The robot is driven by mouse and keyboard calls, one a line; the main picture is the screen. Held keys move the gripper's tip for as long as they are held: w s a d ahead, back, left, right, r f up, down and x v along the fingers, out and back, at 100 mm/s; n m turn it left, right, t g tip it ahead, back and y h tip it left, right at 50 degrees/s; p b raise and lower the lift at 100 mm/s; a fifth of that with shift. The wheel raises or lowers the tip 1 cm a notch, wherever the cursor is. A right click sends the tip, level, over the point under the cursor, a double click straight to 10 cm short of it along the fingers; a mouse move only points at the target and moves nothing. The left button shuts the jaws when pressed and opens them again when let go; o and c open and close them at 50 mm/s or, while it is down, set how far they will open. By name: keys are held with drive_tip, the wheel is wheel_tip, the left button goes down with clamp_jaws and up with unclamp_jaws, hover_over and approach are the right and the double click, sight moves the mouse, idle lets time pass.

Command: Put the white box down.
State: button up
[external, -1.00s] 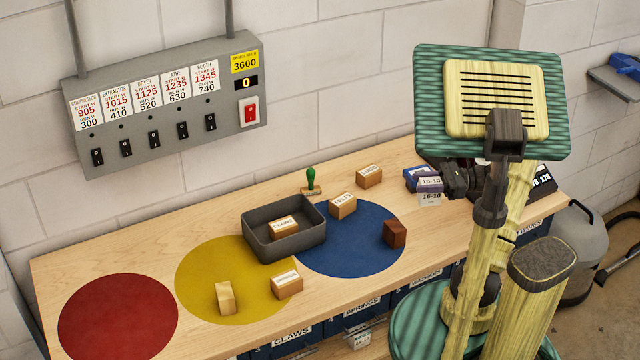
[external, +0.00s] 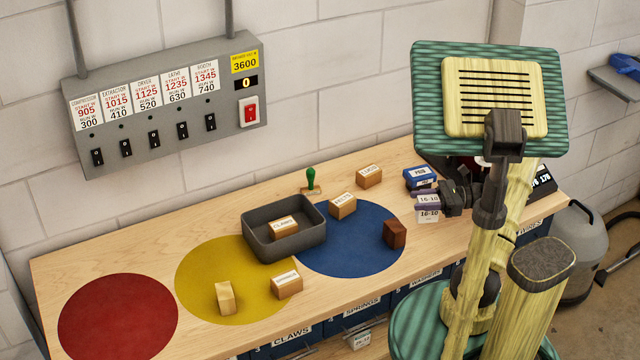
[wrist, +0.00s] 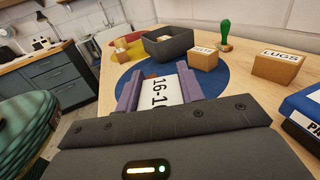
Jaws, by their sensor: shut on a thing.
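The white box (external: 428,215), marked 16-10, is held near the right part of the bench, right of the blue circle. My gripper (external: 432,203) is shut on it, with a purple finger on each side. In the wrist view my gripper (wrist: 160,90) shows the white box (wrist: 170,89) between its fingers, label facing the camera. I cannot tell whether the box's underside touches the bench (external: 150,258) or hangs just above it.
A blue box (external: 420,178) stands just behind the white box. A LUGS carton (external: 369,176), another carton (external: 342,206) and a dark brown block (external: 394,233) stand farther left. A grey tray (external: 262,250) holds a CLAWS carton. The red circle (external: 118,315) is clear.

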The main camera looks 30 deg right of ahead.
sight(417, 212)
drive_tip(key=shift+f, duration=0.1)
drive_tip(key=shift+f, duration=1.75)
drive_tip(key=shift+f, duration=0.15)
drive_tip(key=o, duration=1)
drive_tip(key=shift+o, duration=0.2)
drive_tip(key=b+v, duration=0.1)
drive_tip(key=v, duration=0.6)
drive_tip(key=shift+s+d, duration=0.1)
drive_tip(key=shift+d, duration=0.15)
